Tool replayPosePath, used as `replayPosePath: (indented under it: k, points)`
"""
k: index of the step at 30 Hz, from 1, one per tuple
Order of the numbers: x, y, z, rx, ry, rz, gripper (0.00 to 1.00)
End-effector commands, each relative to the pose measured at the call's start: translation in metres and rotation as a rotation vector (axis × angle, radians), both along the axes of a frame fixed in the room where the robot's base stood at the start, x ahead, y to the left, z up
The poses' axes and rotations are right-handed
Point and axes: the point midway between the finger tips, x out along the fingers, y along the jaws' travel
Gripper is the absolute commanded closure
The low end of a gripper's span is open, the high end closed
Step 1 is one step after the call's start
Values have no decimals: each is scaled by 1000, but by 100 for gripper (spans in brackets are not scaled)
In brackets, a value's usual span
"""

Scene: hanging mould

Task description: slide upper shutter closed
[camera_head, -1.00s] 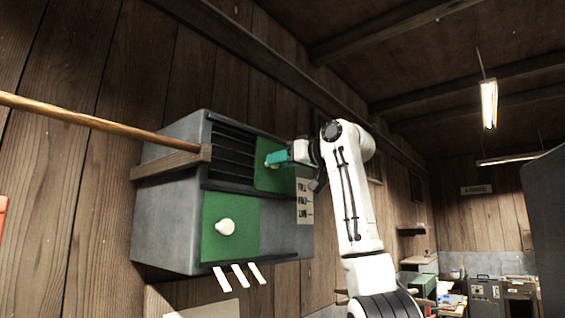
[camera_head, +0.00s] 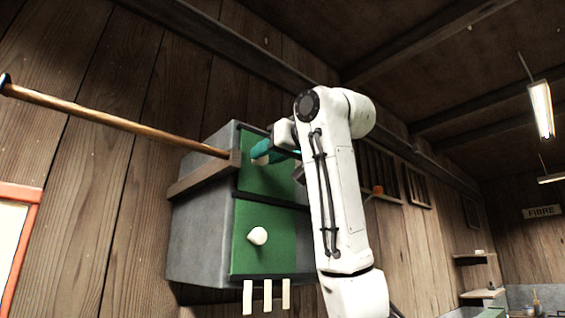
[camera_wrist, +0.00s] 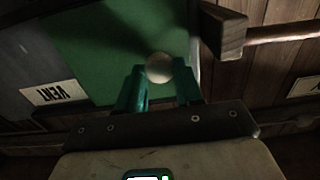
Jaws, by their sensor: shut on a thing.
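The upper shutter (camera_head: 264,179) is a green panel on the front of a grey wall box (camera_head: 200,235). Its left edge is by the box's left front edge, and no dark slats show beside it; its right part is hidden by my arm. My gripper (camera_head: 263,152) has teal fingers shut on the upper shutter's pale round knob. In the wrist view the knob (camera_wrist: 158,67) sits between the two fingertips, with the green panel behind it. The lower shutter (camera_head: 285,225) is green too, with a white knob (camera_head: 257,236) and nothing touching it.
A wooden rail (camera_head: 205,173) runs along the box's left side, and a long wooden pole (camera_head: 110,125) meets its end close to my gripper. Several pale strips (camera_head: 266,295) hang under the box. A red-framed board (camera_head: 22,235) is at the left.

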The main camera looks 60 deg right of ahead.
Motion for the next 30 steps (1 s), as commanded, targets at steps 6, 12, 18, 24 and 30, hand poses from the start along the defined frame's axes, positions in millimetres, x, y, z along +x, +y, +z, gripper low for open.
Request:
replayPosePath:
  k: [6,12,18,24,30]
  points:
    - [1,6,0,-2,0,1,100]
    - [2,7,0,-2,0,3,100]
    - [2,6,1,-2,0,3,47]
    - [2,5,0,-1,0,1,40]
    - [-3,6,0,-1,-2,0,40]
